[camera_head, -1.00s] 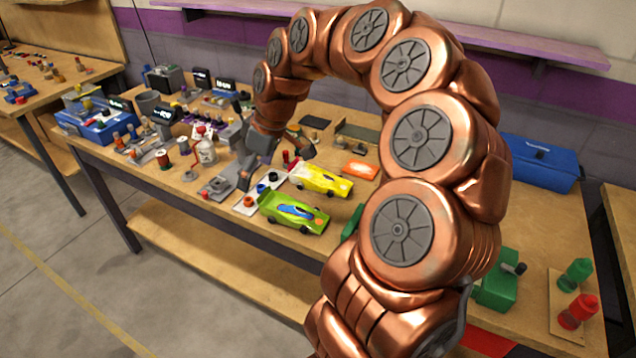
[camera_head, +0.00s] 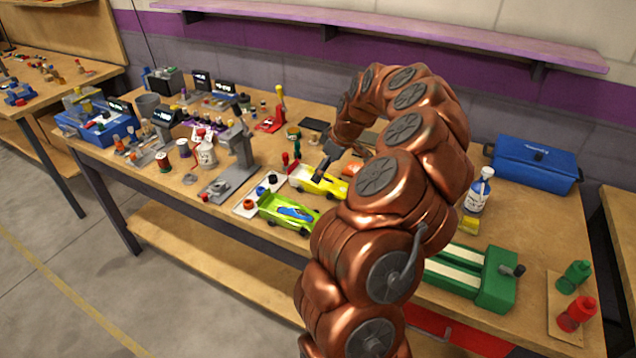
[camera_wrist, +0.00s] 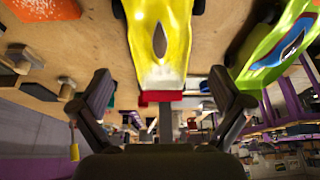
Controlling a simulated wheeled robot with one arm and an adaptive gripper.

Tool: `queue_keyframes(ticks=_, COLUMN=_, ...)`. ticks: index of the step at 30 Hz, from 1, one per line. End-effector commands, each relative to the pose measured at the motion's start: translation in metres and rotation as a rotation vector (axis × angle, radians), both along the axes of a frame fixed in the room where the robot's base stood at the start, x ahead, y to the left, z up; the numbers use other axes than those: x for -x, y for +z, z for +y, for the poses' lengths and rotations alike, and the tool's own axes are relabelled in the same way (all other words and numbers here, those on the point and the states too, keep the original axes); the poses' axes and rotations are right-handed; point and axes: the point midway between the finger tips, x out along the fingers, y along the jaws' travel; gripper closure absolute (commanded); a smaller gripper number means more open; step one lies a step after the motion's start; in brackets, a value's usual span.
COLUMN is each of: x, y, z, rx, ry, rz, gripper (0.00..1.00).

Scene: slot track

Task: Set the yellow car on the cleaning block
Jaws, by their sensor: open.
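The yellow car (camera_head: 320,182) stands on the workbench behind the green car. In the wrist view the yellow car (camera_wrist: 175,25) points end-on toward my gripper (camera_wrist: 160,98), whose two fingers are spread wide with nothing held. In the head view my gripper (camera_head: 328,164) hangs just above the yellow car and partly hides it. I cannot tell for sure which object is the cleaning block; a green block with white strips (camera_head: 466,265) lies to the right, partly behind my arm.
The green car (camera_head: 288,213) sits close in front of the yellow car. An orange flat item (camera_head: 350,167) lies just behind it. A grey stand (camera_head: 235,160) rises to the left. A white-and-blue bottle (camera_head: 479,192) and a blue toolbox (camera_head: 537,165) stand at right.

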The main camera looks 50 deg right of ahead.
Motion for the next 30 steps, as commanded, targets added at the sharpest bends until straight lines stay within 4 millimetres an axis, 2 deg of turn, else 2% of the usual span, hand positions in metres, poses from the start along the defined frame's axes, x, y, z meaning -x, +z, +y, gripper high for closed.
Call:
queue_keyframes(ticks=12, x=-0.016, y=-0.041, z=0.008, rx=-0.004, ry=0.003, rz=0.005, gripper=0.00)
queue_keyframes(ticks=19, x=-0.017, y=-0.043, z=0.007, rx=-0.002, ry=0.002, rz=0.002, gripper=0.00)
queue_keyframes(ticks=30, x=-0.017, y=-0.043, z=0.007, rx=-0.002, ry=0.002, rz=0.002, gripper=0.38)
